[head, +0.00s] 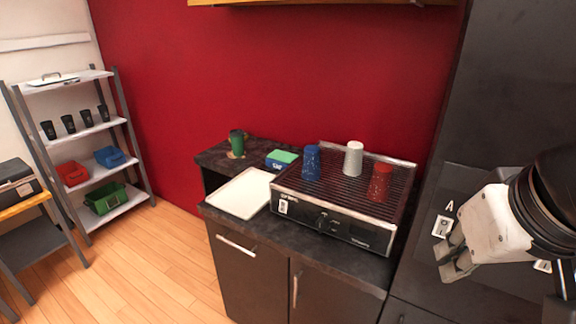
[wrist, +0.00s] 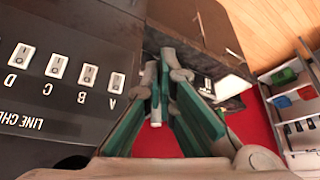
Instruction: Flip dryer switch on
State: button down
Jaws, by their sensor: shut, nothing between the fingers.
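The dryer (head: 345,226) is a low dark box with a ribbed metal top, standing on the black counter. A small white switch-like plate (head: 283,207) is at the left of its front face; its setting is too small to read. My gripper (head: 450,262) is to the right of the dryer, apart from it, in front of a dark panel (head: 467,195). In the wrist view my gripper (wrist: 157,95) is shut and empty, pointing away from the camera. The panel there carries white rocker switches (wrist: 56,66) marked A to D.
Blue (head: 311,163), white (head: 353,158) and red (head: 380,183) cups stand upside down on the dryer. A white tray (head: 243,193), green mug (head: 237,143) and green-and-blue sponge (head: 282,159) are on the counter's left. The wooden floor (head: 150,265) is open at left; shelves (head: 95,130) stand beyond.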

aim_at(282, 212)
jog(key=w+a+f+n+g+h+b, duration=0.1)
jog(key=w+a+f+n+h+b, duration=0.25)
jog(key=w+f, duration=0.7)
jog(key=w+a+f+n+h+b, duration=0.2)
jog(key=w+a+f+h+b, duration=0.4)
jog(key=w, duration=0.7)
jog(key=w+a+f+n+t+b, duration=0.1)
jog(key=w+a+f+n+t, duration=0.1)
jog(key=a, duration=0.5)
jog(key=w+a+f+n+t+y+b, duration=0.1)
jog(key=w+a+f+n+t, duration=0.1)
jog(key=a+f, duration=0.4)
jog(key=w+a+f+n+t+b, duration=0.1)
jog(key=w+a+f+n+t, duration=0.1)
jog(key=a+t, duration=0.3)
jog(key=w+a+f, duration=0.1)
jog(key=a, duration=0.2)
jog(key=shift+w+a+f+t, duration=0.15)
jog(key=shift+f+t, duration=0.15)
jog(key=shift+f, duration=0.1)
jog(key=shift+n+y, duration=0.25)
jog(key=shift+w, duration=0.1)
jog(key=x, duration=1.4)
jog(key=shift+r, duration=0.1)
